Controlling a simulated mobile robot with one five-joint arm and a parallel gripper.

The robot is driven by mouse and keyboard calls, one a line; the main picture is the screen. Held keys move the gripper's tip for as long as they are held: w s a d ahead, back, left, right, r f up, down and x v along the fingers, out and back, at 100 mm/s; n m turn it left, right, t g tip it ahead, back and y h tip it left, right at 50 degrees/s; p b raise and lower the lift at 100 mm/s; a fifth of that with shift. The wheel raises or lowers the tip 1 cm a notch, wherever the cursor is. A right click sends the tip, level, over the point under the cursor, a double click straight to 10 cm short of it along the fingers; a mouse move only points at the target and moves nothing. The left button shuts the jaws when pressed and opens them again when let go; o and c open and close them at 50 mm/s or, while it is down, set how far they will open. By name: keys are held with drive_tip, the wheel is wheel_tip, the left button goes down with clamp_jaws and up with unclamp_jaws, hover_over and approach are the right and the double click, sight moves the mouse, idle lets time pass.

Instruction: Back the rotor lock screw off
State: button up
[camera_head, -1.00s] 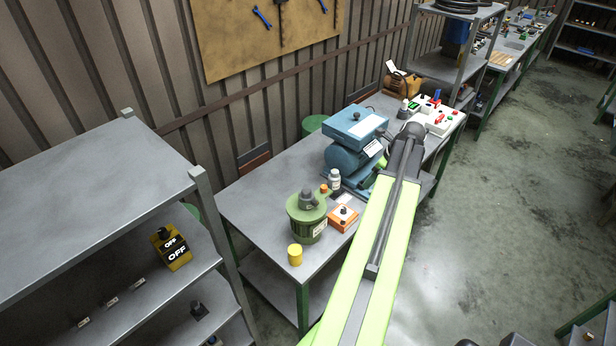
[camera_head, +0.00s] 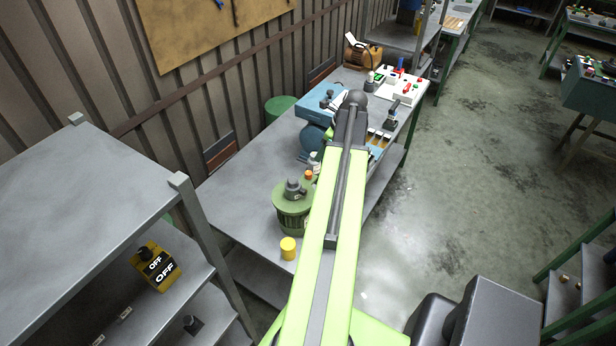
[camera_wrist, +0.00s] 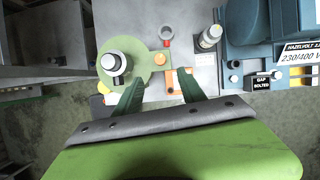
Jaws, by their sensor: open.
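A round green ribbed machine (camera_head: 293,212) with a grey knob on top stands on the grey bench. In the wrist view its green top (camera_wrist: 150,76) shows at the upper left, with the grey-and-black knob (camera_wrist: 114,63) and a small orange piece at its rim. I cannot tell which part is the rotor lock screw. My gripper (camera_wrist: 160,92) is open and empty, its two dark green fingers apart. The left finger overlaps the machine's lower right edge. An orange box (camera_wrist: 176,82) shows between the fingers. My arm hides the gripper in the head view.
A blue machine (camera_head: 313,140) stands behind the green one; it also shows in the wrist view (camera_wrist: 258,35). A bottle (camera_wrist: 210,37) and a red ring-topped piece (camera_wrist: 166,36) stand between them. A yellow cylinder (camera_head: 288,249) is near the bench's front edge. A grey shelf (camera_head: 90,215) stands left.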

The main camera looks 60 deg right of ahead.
sight(310, 173)
drive_tip(key=b+x, duration=1.1)
drive_tip(key=x, duration=0.2)
drive_tip(key=shift+f, duration=0.45)
drive_tip(key=shift+r, duration=0.1)
